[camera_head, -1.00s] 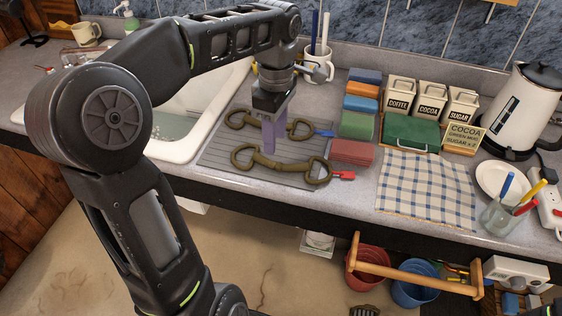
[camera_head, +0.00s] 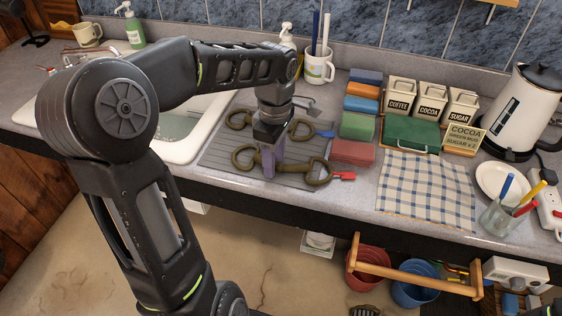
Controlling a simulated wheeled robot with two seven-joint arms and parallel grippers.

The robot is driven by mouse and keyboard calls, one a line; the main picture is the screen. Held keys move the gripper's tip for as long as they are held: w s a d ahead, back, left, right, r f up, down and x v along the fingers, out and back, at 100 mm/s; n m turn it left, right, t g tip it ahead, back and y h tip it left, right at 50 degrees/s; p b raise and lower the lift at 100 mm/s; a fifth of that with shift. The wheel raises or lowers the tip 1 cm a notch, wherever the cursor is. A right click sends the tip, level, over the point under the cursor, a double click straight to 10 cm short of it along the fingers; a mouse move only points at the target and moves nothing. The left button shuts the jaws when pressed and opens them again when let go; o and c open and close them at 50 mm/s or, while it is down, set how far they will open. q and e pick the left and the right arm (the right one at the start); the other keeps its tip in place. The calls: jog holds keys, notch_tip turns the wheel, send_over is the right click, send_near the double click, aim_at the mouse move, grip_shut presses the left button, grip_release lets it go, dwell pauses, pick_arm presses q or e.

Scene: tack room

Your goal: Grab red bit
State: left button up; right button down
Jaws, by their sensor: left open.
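The bit with the red tag (camera_head: 320,173) is brass-coloured, with a ring at each end, and lies along the front of the grey ribbed mat (camera_head: 222,168). Its red tag (camera_head: 344,176) sticks out at the right end. A similar bit with a blue tag (camera_head: 302,130) lies behind it. My left gripper (camera_head: 271,169) points down at the middle bar of the red-tagged bit, its purple fingers open. The fingers hide part of that bar, and I cannot tell whether they touch it. My right gripper is out of view.
A sink (camera_head: 180,130) is left of the mat. Stacked coloured blocks (camera_head: 352,152), a green case (camera_head: 411,134) and a checked cloth (camera_head: 428,188) are to the right. A mug with pens (camera_head: 318,68) stands behind. The counter edge is in front.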

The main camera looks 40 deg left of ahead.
pick_arm(q)
jog(key=shift+c, duration=0.2)
dwell(0.4)
grip_shut()
dwell(1.2)
